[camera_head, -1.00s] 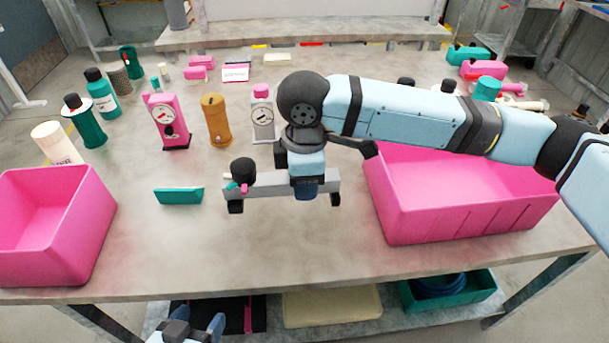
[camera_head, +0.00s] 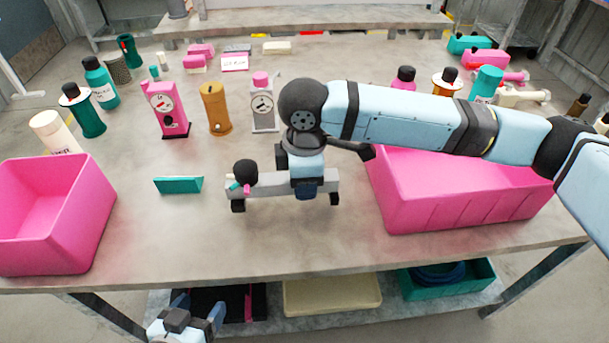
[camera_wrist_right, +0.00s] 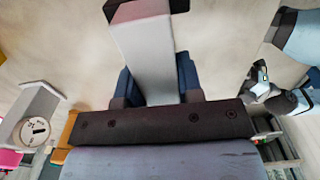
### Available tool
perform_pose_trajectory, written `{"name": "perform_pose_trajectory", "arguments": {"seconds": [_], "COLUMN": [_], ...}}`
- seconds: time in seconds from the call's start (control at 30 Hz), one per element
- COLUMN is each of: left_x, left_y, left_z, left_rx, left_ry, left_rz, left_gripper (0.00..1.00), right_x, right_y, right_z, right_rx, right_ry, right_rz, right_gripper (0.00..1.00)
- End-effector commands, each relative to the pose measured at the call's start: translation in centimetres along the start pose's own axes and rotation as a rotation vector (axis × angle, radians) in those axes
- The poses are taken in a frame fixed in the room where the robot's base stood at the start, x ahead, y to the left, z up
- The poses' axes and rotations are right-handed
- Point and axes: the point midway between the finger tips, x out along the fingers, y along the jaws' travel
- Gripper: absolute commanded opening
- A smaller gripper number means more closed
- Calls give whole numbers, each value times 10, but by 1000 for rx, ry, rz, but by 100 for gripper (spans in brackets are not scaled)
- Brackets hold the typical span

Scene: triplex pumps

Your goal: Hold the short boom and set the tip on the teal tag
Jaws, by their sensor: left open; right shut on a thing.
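The short boom (camera_head: 265,184) is a pale grey bar with black feet at both ends. A black knob (camera_head: 244,172) with small pink and teal pieces sits at its left end. My right gripper (camera_head: 307,188) is shut on the bar right of its middle, and the bar lies roughly level. My left gripper (camera_head: 198,308) is open and empty below the table's front edge.
A pink bin (camera_head: 85,230) stands at the left and a larger pink bin (camera_head: 455,205) at the right. A pink gauge block (camera_head: 167,110), an ochre cylinder (camera_head: 215,110) and a grey gauge block (camera_head: 264,105) stand behind. The table front is clear.

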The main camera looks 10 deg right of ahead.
Motion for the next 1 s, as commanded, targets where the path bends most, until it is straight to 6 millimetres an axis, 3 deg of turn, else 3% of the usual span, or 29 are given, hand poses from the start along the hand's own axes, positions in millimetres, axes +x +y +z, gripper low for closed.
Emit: {"name": "perform_pose_trajectory", "arguments": {"seconds": [1.0], "left_x": [1], "left_y": [0], "left_z": [2], "left_rx": [0], "left_ry": [-1], "left_rz": [0], "left_gripper": [70], "right_x": [30], "right_y": [0], "right_z": [0], "right_rx": [0], "right_ry": [1], "right_rz": [1], "right_gripper": [0]}}
